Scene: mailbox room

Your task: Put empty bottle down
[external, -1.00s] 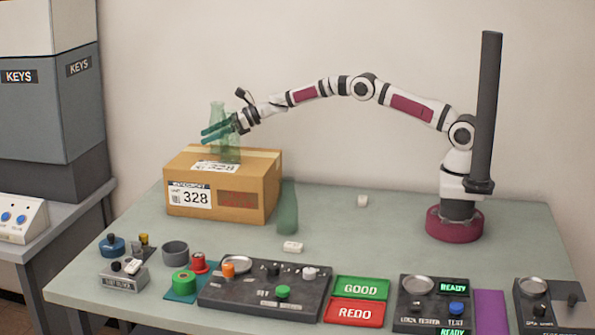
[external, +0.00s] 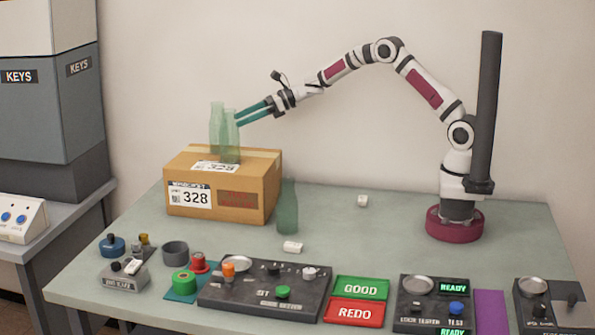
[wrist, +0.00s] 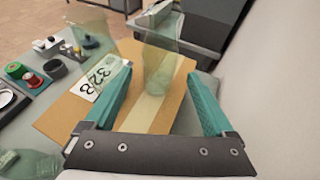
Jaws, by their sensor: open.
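Two translucent green bottles stand upright on the closed cardboard box: one at the back left (external: 216,125) and one just in front of it to the right (external: 229,140). My gripper (external: 238,116) is open, with its teal fingers to the right of the nearer bottle's upper part. In the wrist view that bottle (wrist: 160,75) stands on the box beyond and between the two open fingertips (wrist: 160,85), with nothing held. A third green bottle (external: 287,207) stands on the table beside the box's right side.
The cardboard box (external: 215,205) marked 328 sits at the table's back left. Small white blocks (external: 293,246) lie on the table. Testers, buttons and the GOOD (external: 361,288) and REDO (external: 355,312) pads line the front edge. The table's middle right is mostly clear.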

